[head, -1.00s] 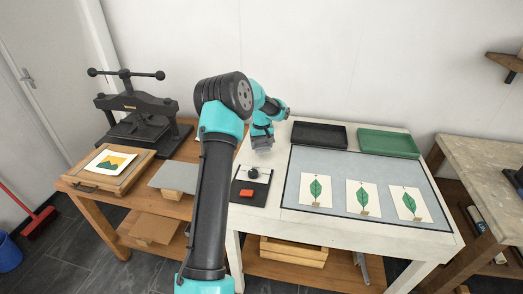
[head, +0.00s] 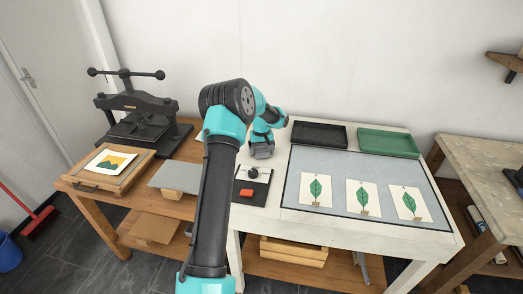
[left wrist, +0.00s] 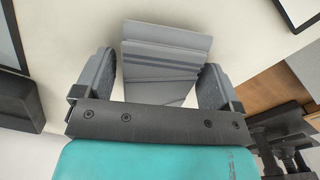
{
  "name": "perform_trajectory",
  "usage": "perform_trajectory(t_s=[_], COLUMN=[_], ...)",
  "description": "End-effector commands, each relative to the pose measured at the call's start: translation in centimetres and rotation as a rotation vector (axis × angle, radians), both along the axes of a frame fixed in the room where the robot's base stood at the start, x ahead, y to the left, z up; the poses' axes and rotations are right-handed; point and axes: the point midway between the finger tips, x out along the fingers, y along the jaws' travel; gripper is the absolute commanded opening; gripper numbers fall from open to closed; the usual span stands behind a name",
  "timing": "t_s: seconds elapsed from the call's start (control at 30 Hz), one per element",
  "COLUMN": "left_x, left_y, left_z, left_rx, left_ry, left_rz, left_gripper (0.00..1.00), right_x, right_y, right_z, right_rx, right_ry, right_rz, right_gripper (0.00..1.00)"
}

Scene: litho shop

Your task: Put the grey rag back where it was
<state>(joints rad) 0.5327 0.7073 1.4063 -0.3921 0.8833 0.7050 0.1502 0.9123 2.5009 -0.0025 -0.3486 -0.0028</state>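The grey rag (left wrist: 165,60) is a folded stack of flat layers in the left wrist view, over the pale table top. My left gripper's fingers (left wrist: 158,75) are wide apart on either side of it. A thin pale gap shows between the left finger and the rag, and the rag's right edge passes behind the right finger. In the head view my left gripper (head: 262,152) is low over the left part of the white table (head: 274,207). The rag cannot be told apart from the grey fingers there. My right gripper is not in view.
A black tray (head: 319,134) and a green tray (head: 388,143) stand at the table's back. Leaf prints (head: 363,198) lie on the grey-blue mat (head: 333,165). A dark slab (head: 246,196) with a red item is just in front of my gripper. A press (head: 140,108) stands left.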

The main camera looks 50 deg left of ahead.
Motion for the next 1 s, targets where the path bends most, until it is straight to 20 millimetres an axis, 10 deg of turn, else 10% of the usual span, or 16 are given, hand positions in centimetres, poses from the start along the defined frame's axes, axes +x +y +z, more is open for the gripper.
perform_trajectory(t_s=[0.47, 1.0], left_x=[0.0, 0.0], left_y=[0.0, 0.0], left_z=[0.9, 10.0], left_rx=[0.001, 0.0], left_ry=[-0.001, -0.001], left_rz=[0.0, 0.0], left_gripper=[0.95, 0.95], right_x=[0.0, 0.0], right_y=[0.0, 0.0], right_z=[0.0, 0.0], right_rx=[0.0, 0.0], right_ry=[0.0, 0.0], right_rz=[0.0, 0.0], right_gripper=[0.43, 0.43])
